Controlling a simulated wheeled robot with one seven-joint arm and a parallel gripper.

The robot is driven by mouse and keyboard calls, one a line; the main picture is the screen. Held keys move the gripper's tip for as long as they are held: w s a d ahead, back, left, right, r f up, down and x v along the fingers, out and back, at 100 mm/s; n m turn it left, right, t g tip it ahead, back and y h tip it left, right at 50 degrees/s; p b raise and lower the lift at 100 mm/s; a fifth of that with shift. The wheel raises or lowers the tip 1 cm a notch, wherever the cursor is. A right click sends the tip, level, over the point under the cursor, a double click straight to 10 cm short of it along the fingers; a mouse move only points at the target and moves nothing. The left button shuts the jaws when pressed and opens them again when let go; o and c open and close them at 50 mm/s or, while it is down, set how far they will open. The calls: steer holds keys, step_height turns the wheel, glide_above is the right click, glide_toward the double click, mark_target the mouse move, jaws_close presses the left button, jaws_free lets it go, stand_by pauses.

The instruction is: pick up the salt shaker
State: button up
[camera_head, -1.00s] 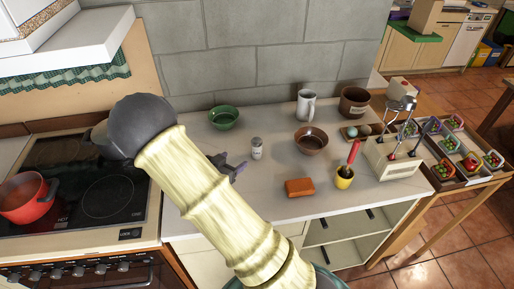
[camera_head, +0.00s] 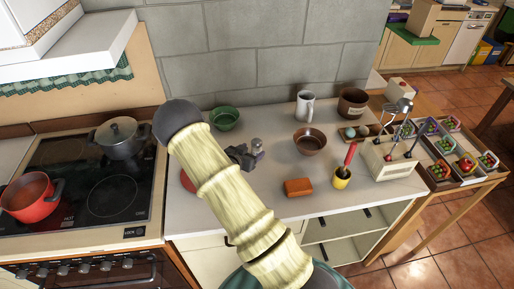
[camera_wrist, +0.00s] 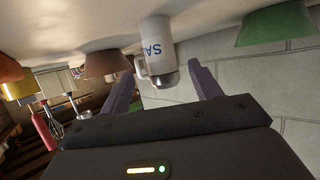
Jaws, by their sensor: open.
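The salt shaker (camera_head: 257,144) stands upright on the counter, its cap and upper part showing in the head view; my gripper hides its lower part. In the wrist view, which is upside down, the white salt shaker (camera_wrist: 154,40) shows part of its blue lettering and its metal cap, between the two purple fingers. My gripper (camera_head: 248,157) is open and low beside the shaker; the wrist view also shows the open gripper (camera_wrist: 160,70) with a gap on each side of the shaker. I cannot tell whether the shaker is fully between the fingers in depth.
A green bowl (camera_head: 225,118), a white mug (camera_head: 305,106), a brown bowl (camera_head: 310,141), an orange block (camera_head: 298,187) and a yellow cup (camera_head: 341,178) stand around on the counter (camera_head: 265,200). The stove with a red pot (camera_head: 30,197) is at left.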

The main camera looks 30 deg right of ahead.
mark_target(254, 149)
steer(key=shift+w+d+f+p, duration=0.1)
steer(key=shift+w+d+p, duration=0.15)
steer(key=shift+d+p, duration=0.05)
steer(key=p+x, duration=0.2)
steer(key=x, duration=0.2)
steer(key=shift+w+f, duration=0.15)
steer(key=shift+w, duration=0.05)
stand_by(0.3)
steer(key=c, duration=1.2)
